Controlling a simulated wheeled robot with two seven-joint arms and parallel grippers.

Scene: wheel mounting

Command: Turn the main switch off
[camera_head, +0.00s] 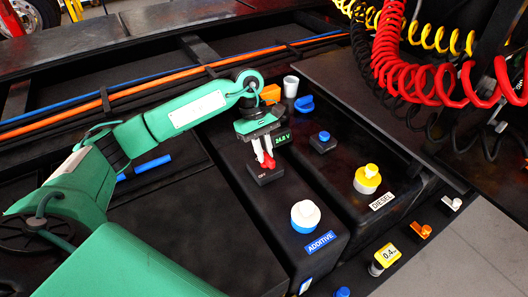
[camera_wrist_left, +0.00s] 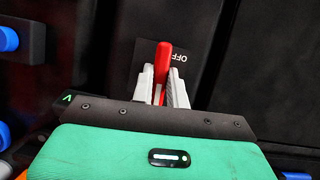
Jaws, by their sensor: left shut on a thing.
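The main switch is a red handle (camera_head: 268,162) on a black plate (camera_head: 263,174) marked OFF, on top of a black box. My left gripper (camera_head: 266,162) reaches down over it, with its white fingers on both sides of the red handle. In the left wrist view the red handle (camera_wrist_left: 163,62) stands between the two grey-white fingers (camera_wrist_left: 163,85), which are shut on it. The OFF lettering (camera_wrist_left: 174,57) shows beside the handle, upside down. The handle's lower part is hidden by the fingers. A small display (camera_head: 283,139) reading 24.8 V is beside the gripper. My right gripper is not in view.
A white and blue cap (camera_head: 305,215) labelled ADDITIVE and a yellow and white cap (camera_head: 367,178) labelled DIESEL stand to the right. A blue knob (camera_head: 323,140) and white cup (camera_head: 291,86) are behind. Red coiled hoses (camera_head: 440,75) hang at upper right.

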